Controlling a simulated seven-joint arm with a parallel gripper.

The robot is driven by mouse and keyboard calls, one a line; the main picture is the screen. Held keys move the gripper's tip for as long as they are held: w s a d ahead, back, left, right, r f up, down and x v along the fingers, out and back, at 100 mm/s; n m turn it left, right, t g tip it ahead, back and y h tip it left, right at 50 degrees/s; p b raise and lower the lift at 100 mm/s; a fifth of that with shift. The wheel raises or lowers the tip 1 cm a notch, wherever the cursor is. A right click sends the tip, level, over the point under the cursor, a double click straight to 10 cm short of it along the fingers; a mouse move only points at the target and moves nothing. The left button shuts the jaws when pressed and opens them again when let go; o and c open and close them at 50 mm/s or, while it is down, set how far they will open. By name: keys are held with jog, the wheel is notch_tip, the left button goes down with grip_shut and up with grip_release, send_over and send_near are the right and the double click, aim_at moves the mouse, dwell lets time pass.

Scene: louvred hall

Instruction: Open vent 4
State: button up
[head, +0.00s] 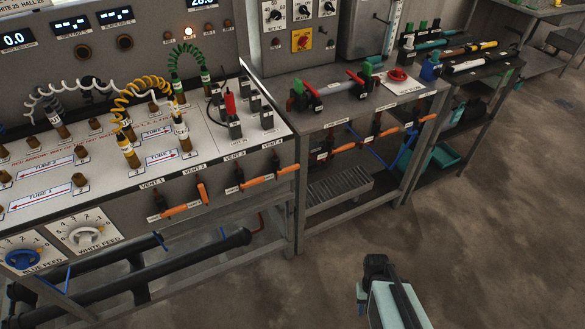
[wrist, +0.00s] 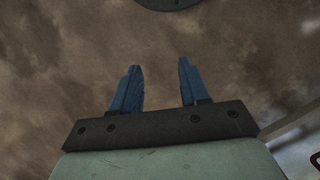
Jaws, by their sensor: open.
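Orange-handled vent levers line the front face of the left bench. The lever under the label that seems to read VENT 4 (head: 286,170) is at the right end, its orange handle lying nearly level and pointing right. The VENT 3 lever (head: 257,181) beside it also lies nearly level. The VENT 2 lever (head: 202,193) hangs down. The VENT 1 lever (head: 181,210) lies nearly level. My gripper (wrist: 160,62) is open and empty, its blue fingers apart over bare floor. In the head view my gripper (head: 376,265) is low, right of the benches and away from the levers.
The left bench top (head: 215,150) carries coiled cables and sockets. A second bench (head: 340,115) to its right has similar orange levers along its front. A further rack (head: 480,75) stands behind. The brown floor (head: 480,210) around my gripper is clear.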

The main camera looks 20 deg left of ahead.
jog(key=w+a+r+n+t+y, duration=0.1)
jog(key=w+a+r+n+t, duration=0.2)
jog(key=w+r+t, duration=0.45)
jog(key=w+a+r+n+t, duration=0.2)
jog(key=w+a+r+n, duration=0.15)
jog(key=w, duration=0.75)
jog(key=w+a+r+n+t+y, duration=0.1)
jog(key=w+a+r+n+t, duration=0.15)
jog(key=w+r+t, duration=0.5)
jog(key=n+g+y, duration=0.5)
jog(key=n+y, duration=1)
jog(key=n, duration=0.4)
send_near(294, 169)
jog(key=x, duration=0.2)
jog(key=shift+x, duration=4.2)
grip_shut()
